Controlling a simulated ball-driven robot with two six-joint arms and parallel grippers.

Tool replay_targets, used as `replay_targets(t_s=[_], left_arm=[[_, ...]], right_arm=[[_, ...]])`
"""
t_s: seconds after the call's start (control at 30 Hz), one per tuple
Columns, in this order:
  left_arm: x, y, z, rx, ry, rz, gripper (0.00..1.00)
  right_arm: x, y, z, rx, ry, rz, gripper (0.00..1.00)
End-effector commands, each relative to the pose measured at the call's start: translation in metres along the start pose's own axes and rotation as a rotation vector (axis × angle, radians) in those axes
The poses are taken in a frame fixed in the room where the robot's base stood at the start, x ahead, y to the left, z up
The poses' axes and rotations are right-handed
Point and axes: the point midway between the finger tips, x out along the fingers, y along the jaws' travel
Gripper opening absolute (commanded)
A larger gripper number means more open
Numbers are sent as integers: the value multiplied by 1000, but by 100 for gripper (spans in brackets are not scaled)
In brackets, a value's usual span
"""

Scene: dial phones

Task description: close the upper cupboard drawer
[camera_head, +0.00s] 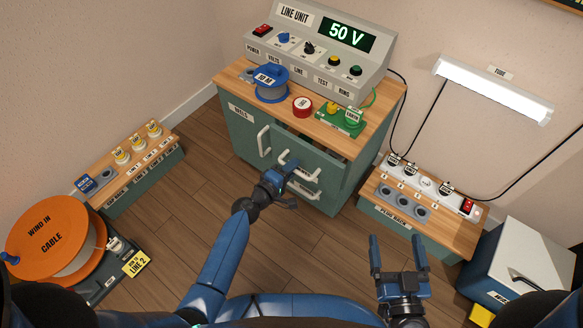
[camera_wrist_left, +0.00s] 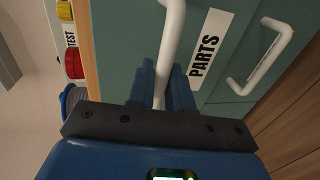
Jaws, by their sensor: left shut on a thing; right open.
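The green cupboard (camera_head: 240,135) stands at the back under a wooden top. Its upper drawer (camera_head: 318,160) appears pulled out, with a dark gap between its front and the wooden top. In the left wrist view the green drawer front (camera_wrist_left: 125,40) carries a PARTS label (camera_wrist_left: 205,48) and a white bar handle (camera_wrist_left: 171,30). My left gripper (camera_head: 289,169) is at this front, its blue fingers (camera_wrist_left: 160,88) shut around the handle. They hide part of the handle. My right gripper (camera_head: 398,250) is open and empty, low on the right, away from the cupboard.
Another white handle (camera_head: 302,189) is below, and a door handle (camera_head: 263,141) is to the left. The line unit (camera_head: 320,45), a blue reel (camera_head: 271,85) and a green board (camera_head: 341,121) stand on top. A socket bench (camera_head: 440,228) is right.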

Motion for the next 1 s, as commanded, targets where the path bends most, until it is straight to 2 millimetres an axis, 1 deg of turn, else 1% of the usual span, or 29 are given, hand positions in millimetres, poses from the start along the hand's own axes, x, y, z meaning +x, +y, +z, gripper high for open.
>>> replay_targets(t_s=[0.07,0.2,0.3,0.4,0.63,0.67,0.73,1.0], left_arm=[[7,1,0,0,0,1,0],[27,4,0,1,-1,1,0],[37,7,0,1,-1,0,0],[40,8,0,0,1,0,0],[40,9,-1,1,2,2,0],[40,9,-1,1,2,2,24],[40,9,-1,1,2,2,34],[39,8,0,0,1,0,34]], right_arm=[[0,0,3,0,0,0,89],[0,0,8,0,0,0,89],[0,0,10,0,0,0,89],[0,0,10,0,0,0,89],[0,0,10,0,0,0,89],[0,0,10,0,0,0,89],[0,0,10,0,0,0,89],[0,0,9,0,0,0,89]])
